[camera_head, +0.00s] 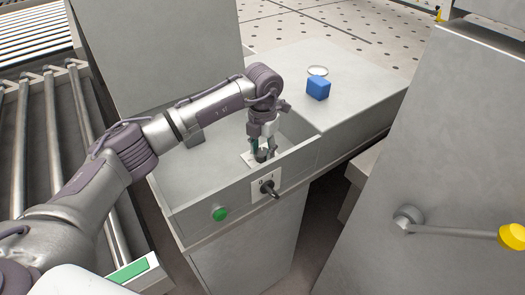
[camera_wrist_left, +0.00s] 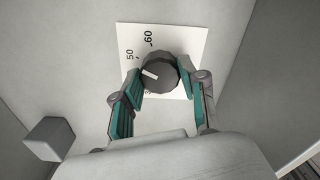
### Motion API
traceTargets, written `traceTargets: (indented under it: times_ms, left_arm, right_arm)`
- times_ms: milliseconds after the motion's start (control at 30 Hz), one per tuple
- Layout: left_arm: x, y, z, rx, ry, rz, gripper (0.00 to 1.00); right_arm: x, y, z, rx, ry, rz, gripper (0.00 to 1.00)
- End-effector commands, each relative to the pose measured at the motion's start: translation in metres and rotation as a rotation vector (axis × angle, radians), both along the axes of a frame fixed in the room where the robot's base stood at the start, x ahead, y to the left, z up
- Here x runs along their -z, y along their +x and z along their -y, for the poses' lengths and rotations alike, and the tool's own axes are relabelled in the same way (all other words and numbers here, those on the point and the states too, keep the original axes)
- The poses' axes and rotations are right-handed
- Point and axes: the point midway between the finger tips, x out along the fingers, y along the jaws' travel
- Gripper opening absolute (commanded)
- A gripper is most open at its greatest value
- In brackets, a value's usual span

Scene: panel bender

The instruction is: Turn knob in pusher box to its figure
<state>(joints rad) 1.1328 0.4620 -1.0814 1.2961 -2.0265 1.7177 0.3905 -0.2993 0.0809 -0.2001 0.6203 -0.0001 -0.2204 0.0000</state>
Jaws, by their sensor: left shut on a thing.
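The knob (camera_wrist_left: 158,72) is dark grey and round with a white pointer mark. It sits on a white dial plate (camera_wrist_left: 190,42) with black figures; 50 and 60 can be read, and another figure is partly covered. The pointer is toward the left side of the plate in the left wrist view. My left gripper (camera_head: 264,153) reaches down into the open grey pusher box (camera_head: 190,185). Its teal-padded fingers (camera_wrist_left: 158,88) are shut on the knob, one on each side. My right gripper is not in view.
A small grey block (camera_wrist_left: 48,139) is inside the box. A black switch (camera_head: 268,188) and green button (camera_head: 219,214) are on its front. A blue cube (camera_head: 318,88) and white ring (camera_head: 318,71) lie on the top behind. A yellow-knobbed lever (camera_head: 455,232) is at right.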

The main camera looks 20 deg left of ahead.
Motion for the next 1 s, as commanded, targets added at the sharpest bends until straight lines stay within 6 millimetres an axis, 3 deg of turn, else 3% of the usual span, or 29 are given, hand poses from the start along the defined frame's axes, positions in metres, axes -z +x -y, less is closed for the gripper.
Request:
traceTargets:
  times_ms: [600,633,700,767,1000]
  left_arm:
    - [-0.0001,0.0001,-0.0002,-0.043,0.001,0.0,0.07]
    - [-0.0001,0.0001,-0.0002,-0.043,0.0,0.0,0.47]
    - [-0.0001,0.0001,-0.0002,-0.043,0.0,0.0,0.59]
    - [-0.0001,0.0001,-0.0002,-0.043,0.0,0.0,0.67]
    - [0.0,0.0,-0.0001,-0.043,0.0,0.0,0.67]
  right_arm:
    - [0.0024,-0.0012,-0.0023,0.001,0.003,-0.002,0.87]
    - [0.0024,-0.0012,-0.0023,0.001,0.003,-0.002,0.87]
    - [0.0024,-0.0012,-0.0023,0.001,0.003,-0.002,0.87]
    - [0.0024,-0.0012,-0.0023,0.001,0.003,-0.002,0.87]
    - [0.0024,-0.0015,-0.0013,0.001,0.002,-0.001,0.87]
